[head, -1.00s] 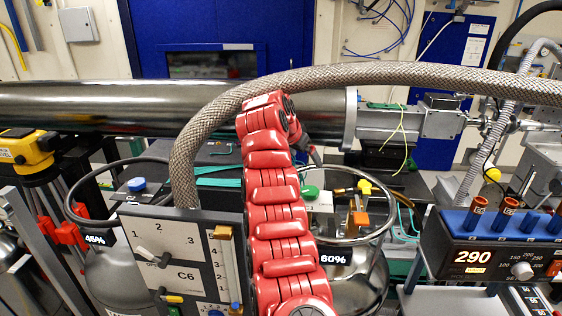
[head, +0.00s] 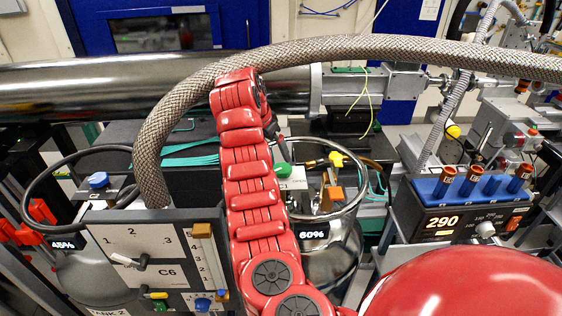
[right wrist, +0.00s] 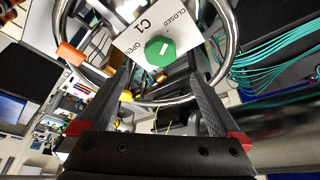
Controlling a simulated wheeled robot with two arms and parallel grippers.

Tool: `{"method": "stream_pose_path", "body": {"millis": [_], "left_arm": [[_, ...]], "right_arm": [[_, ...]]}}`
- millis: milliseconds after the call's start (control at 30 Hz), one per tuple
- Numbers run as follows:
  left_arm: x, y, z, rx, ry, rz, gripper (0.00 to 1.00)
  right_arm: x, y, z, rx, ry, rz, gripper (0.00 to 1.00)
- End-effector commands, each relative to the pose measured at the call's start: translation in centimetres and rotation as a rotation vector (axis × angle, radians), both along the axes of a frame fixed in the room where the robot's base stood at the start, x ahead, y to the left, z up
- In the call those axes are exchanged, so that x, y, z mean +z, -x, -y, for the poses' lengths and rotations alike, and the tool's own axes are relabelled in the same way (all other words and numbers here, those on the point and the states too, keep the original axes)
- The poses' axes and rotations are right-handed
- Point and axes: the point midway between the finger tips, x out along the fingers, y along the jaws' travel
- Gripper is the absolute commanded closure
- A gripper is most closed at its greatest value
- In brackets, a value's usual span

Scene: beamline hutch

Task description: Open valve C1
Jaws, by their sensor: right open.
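Valve C1 has a green knob (right wrist: 160,50) with a white mark, on a white plate (right wrist: 135,32) lettered C1, OPEN and CLOSED in the right wrist view. I cannot tell surely which word the mark points to. In the head view the green knob (head: 283,170) shows just right of my red right arm. My right gripper (right wrist: 158,78) is open and empty. Its two dark fingers spread either side of the knob in the wrist picture, and the knob sits beyond the tips, apart from them. In the head view my arm mostly hides this gripper. My left gripper is not in view.
A metal ring guard (head: 352,205) surrounds the valve area above a 60% cylinder (head: 335,255), with an orange block (head: 331,197) inside. A thick braided hose (head: 330,50) arches over my arm. The C6 panel (head: 150,255) stands left, a 290 display unit (head: 450,215) right.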

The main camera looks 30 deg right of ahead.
Motion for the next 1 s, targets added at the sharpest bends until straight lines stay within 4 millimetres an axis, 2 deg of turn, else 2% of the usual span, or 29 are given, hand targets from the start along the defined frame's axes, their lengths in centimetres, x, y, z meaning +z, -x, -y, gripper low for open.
{"method": "stream_pose_path", "body": {"millis": [33, 400, 600, 867, 1000], "left_arm": [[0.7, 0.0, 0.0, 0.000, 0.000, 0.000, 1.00], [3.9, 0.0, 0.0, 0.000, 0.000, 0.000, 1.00], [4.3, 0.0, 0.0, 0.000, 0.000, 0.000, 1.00], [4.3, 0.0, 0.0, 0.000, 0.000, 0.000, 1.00], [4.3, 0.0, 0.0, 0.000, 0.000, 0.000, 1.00]], "right_arm": [[-0.6, 0.1, 0.5, -0.002, 0.002, -0.005, 0.00], [-6.6, -0.6, 2.8, 0.000, -0.001, -0.005, 0.00], [-8.1, -0.8, 3.2, -0.001, -0.002, 0.000, 0.00], [-8.3, -0.9, 3.3, -0.001, -0.001, 0.001, 0.00], [-8.3, -0.9, 3.3, -0.001, -0.001, 0.001, 0.25]]}}
